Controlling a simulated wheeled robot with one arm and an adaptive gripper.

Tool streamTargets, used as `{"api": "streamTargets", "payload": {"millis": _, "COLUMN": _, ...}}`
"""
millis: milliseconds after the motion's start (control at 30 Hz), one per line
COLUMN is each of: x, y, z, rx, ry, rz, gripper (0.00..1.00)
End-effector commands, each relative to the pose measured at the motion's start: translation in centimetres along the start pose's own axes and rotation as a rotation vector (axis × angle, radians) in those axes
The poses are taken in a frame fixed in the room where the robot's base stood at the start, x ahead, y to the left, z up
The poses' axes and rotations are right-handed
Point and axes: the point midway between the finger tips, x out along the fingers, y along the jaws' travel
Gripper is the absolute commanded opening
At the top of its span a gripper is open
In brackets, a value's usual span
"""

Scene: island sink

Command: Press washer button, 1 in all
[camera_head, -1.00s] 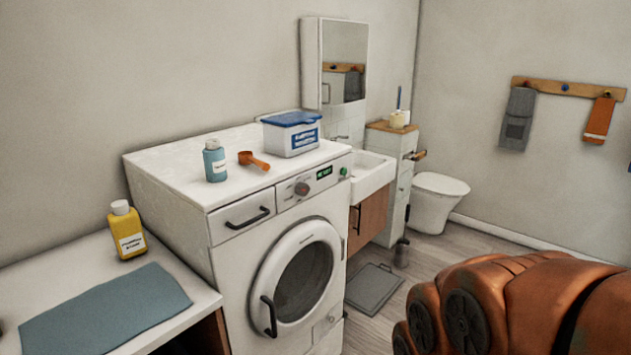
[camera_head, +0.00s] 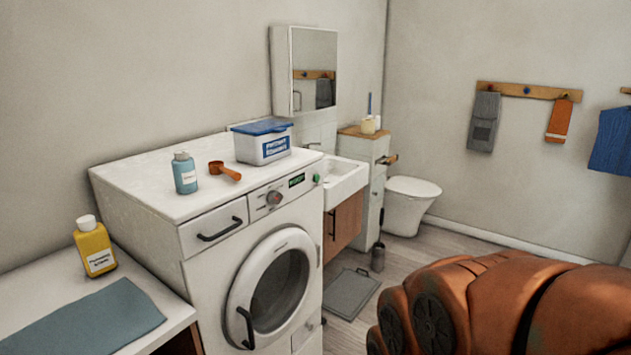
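The white washer (camera_head: 208,275) stands left of centre, its round door (camera_head: 272,287) looking shut. Its control panel has a brownish-red dial (camera_head: 274,198), a dark display with green text (camera_head: 297,180) and a small green button (camera_head: 316,178) at the panel's right end. Nothing covers the button. My orange arm fills the lower right of the view, well to the right of the washer and apart from it. My gripper is not in the picture.
A teal bottle (camera_head: 185,173), an orange scoop (camera_head: 224,170) and a blue-lidded box (camera_head: 262,145) stand on the washer. A counter (camera_head: 163,335) with a yellow bottle (camera_head: 94,247) is at left. A sink (camera_head: 345,181), grey floor scale (camera_head: 351,293) and toilet (camera_head: 410,205) lie beyond.

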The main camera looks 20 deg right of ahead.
Motion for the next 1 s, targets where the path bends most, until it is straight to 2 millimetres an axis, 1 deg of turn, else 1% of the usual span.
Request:
{"api": "streamTargets", "payload": {"millis": 33, "x": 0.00, "y": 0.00, "z": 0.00, "rx": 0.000, "ry": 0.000, "rz": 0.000, "gripper": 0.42}}
{"api": "streamTargets", "payload": {"millis": 67, "x": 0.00, "y": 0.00, "z": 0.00, "rx": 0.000, "ry": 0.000, "rz": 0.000, "gripper": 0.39}}
{"api": "streamTargets", "payload": {"millis": 433, "x": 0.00, "y": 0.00, "z": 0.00, "rx": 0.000, "ry": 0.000, "rz": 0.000, "gripper": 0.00}}
{"api": "streamTargets", "payload": {"millis": 1000, "x": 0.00, "y": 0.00, "z": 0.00, "rx": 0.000, "ry": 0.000, "rz": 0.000, "gripper": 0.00}}
